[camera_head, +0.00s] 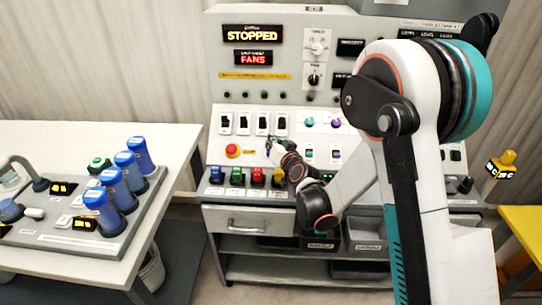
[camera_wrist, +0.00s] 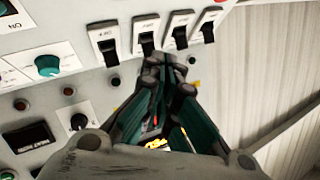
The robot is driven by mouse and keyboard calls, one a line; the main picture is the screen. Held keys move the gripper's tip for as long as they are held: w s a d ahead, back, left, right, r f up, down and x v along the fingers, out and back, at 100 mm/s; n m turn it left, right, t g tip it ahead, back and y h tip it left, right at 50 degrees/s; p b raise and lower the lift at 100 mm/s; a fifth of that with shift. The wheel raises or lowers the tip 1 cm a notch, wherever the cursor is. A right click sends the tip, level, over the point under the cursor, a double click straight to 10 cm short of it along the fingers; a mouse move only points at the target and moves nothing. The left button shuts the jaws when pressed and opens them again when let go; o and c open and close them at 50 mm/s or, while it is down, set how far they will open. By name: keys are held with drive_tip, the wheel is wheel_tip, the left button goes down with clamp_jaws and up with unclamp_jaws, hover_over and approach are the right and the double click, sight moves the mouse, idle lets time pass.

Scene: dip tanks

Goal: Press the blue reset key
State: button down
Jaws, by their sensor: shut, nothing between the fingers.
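A blue key (camera_head: 215,175) is the leftmost of a row of coloured keys on the low front ledge of the grey console; its label is too small to read. My gripper (camera_head: 270,144) is shut and empty. In the head view its tips are at the sloped panel, below the rocker switches and up and right of the blue key, apart from it. In the wrist view my gripper (camera_wrist: 168,72) points at the panel just beside the switches; whether it touches is unclear. The blue key cannot be made out in the wrist view.
Green (camera_head: 237,175), red (camera_head: 257,176) and yellow (camera_head: 278,178) keys stand right of the blue one. A red mushroom button (camera_head: 232,150) and rocker switches (camera_head: 243,123) are above.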

drive_tip(key=shift+f, duration=0.15)
drive_tip(key=shift+w+f+b, duration=0.45)
drive_tip(key=shift+w+f, duration=0.95)
drive_tip(key=shift+f, duration=0.3)
drive_tip(key=shift+w+f+b, duration=0.4)
drive_tip(key=shift+w+f, duration=1)
drive_tip(key=shift+f, duration=0.25)
drive_tip(key=shift+f, duration=0.1)
drive_tip(key=shift+w+f, duration=0.25)
drive_tip(key=shift+w+d+f, duration=0.1)
drive_tip(key=shift+d+f, duration=0.05)
drive_tip(key=shift+f, duration=0.15)
idle(0.9)
drive_tip(key=shift+s+r, duration=0.2)
drive_tip(key=shift+r, duration=0.05)
idle(0.5)
drive_tip(key=shift+s+r+p, duration=0.35)
drive_tip(key=shift+s+r, duration=0.35)
drive_tip(key=shift+r, duration=0.25)
drive_tip(key=shift+s+r+p, duration=0.35)
drive_tip(key=shift+s+r, duration=0.35)
drive_tip(key=shift+r, duration=0.2)
